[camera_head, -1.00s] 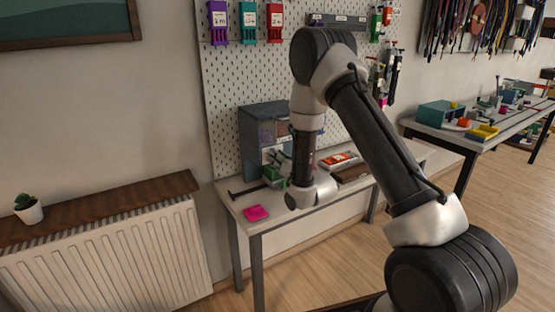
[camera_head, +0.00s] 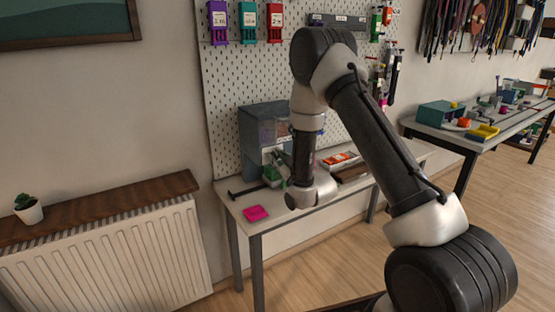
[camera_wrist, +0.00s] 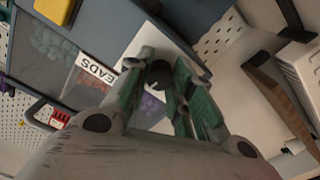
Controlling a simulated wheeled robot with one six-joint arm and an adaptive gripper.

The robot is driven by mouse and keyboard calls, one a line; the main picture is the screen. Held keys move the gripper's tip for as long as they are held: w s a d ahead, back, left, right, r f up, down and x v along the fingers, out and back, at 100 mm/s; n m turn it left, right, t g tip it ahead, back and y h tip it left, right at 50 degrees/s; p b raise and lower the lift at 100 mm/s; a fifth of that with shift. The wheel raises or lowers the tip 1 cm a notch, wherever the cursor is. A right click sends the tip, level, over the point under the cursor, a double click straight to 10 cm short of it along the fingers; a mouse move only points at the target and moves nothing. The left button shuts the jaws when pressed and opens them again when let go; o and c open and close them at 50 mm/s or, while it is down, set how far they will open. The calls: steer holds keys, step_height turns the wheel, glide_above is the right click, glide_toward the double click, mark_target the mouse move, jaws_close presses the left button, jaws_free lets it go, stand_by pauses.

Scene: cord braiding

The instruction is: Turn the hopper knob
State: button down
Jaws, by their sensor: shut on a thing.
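The hopper is a grey-blue box (camera_head: 262,130) on the narrow table against the pegboard. In the wrist view its front (camera_wrist: 60,50) has clear windows and a white label that reads "EADS", partly cut off and turned nearly upside down. A small dark round knob (camera_wrist: 160,80) with a light mark sits between my fingers. My gripper (camera_wrist: 161,68) has greenish fingers, one on each side of the knob, and is shut on it. In the head view the knob cannot be made out, and my wrist hides part of the hopper's lower front.
A pink pad (camera_head: 255,213) lies at the table's front left, near a dark T-shaped tool (camera_head: 247,190). A tray with an orange-red item (camera_head: 340,160) is right of my wrist. A radiator (camera_head: 110,255) stands left of the table.

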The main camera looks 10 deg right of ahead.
steer(key=n, duration=1.4)
stand_by(0.4)
steer(key=c, duration=1.2)
jaws_free()
steer(key=v, duration=1.2)
